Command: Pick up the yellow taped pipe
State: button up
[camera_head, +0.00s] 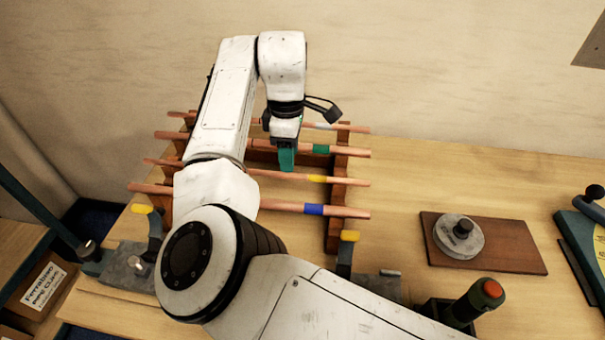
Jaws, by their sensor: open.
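The yellow taped pipe (345,182) is a copper pipe with a yellow band. It lies across a wooden rack (333,236), third from the back, between a green taped pipe (345,151) and a blue taped pipe (345,211). My arm hides part of its length. My gripper (287,160) points down over the rack, just behind the yellow taped pipe in the picture and left of its yellow band. Its jaws are open, with nothing seen in them. How high it is above the pipes I cannot tell.
A white taped pipe (350,128) lies at the rack's back. Yellow-tipped clamps (348,237) stand in front of the rack. A brown board (520,257) with a round metal piece (458,237) lies at the right, with bare table between. A green tool (580,235) is at the right edge.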

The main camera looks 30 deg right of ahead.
aim_at(302, 177)
jog(key=shift+s+a+f+p, duration=0.1)
jog(key=shift+a+f+p, duration=0.1)
jog(key=shift+f, duration=0.85)
jog(key=shift+s+a+f+p, duration=0.1)
jog(key=shift+f+p, duration=0.1)
jog(key=shift+f, duration=0.85)
grip_shut()
